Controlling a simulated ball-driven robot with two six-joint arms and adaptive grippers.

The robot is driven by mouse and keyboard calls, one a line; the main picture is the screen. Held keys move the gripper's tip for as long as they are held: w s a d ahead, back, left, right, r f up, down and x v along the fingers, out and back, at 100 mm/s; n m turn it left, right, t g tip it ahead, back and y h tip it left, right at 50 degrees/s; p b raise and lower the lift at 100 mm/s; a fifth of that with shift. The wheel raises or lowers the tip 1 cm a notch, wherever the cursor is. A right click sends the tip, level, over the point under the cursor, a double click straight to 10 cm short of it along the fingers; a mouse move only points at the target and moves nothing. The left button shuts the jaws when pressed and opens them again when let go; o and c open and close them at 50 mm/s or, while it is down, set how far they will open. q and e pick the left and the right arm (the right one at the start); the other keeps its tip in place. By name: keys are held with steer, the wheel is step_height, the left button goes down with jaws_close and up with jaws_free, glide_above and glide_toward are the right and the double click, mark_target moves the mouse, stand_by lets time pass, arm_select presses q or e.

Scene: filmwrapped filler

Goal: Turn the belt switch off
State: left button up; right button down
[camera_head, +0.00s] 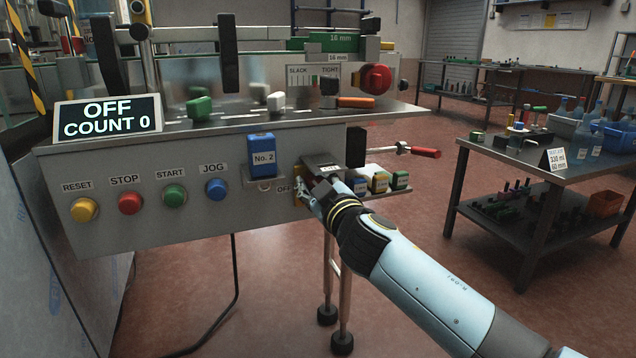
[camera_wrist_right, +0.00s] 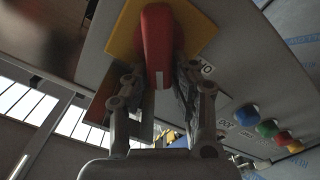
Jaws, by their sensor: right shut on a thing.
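The belt switch shows in the right wrist view as a red handle (camera_wrist_right: 157,45) on a yellow plate (camera_wrist_right: 205,32). The two fingers of my right gripper (camera_wrist_right: 160,95) stand on either side of the handle and are shut on it. In the head view my right gripper (camera_head: 318,182) is at the front panel, covering most of the switch. An OFF label (camera_head: 283,189) is left of it. The display (camera_head: 107,117) reads OFF and COUNT 0. My left gripper is in neither view.
RESET, STOP (camera_head: 130,202), START and JOG (camera_head: 216,189) buttons line the panel at left. A blue No. 2 block (camera_head: 262,155) is just left of my gripper. Coloured blocks (camera_head: 380,182) and a red-handled crank (camera_head: 425,152) are to its right. The floor below is mostly clear.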

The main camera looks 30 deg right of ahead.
steer(key=n, duration=0.3)
steer(key=shift+a+f+n, duration=0.35)
steer(key=shift+n, duration=0.05)
steer(key=n, duration=0.3)
steer(key=shift+w+a+f, duration=0.1)
steer(key=shift+a+f, duration=0.05)
steer(key=shift+f, duration=0.25)
arm_select(q)
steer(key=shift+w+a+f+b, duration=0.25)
steer(key=shift+b, duration=0.05)
arm_select(e)
steer(key=shift+f+n, duration=0.2)
steer(key=shift+n, duration=0.75)
steer(key=shift+f+n, duration=0.2)
steer(key=shift+n, duration=0.75)
steer(key=c, duration=1.1)
jaws_free()
steer(key=shift+a, duration=0.1)
steer(key=v, duration=1.2)
steer(key=shift+f, duration=0.1)
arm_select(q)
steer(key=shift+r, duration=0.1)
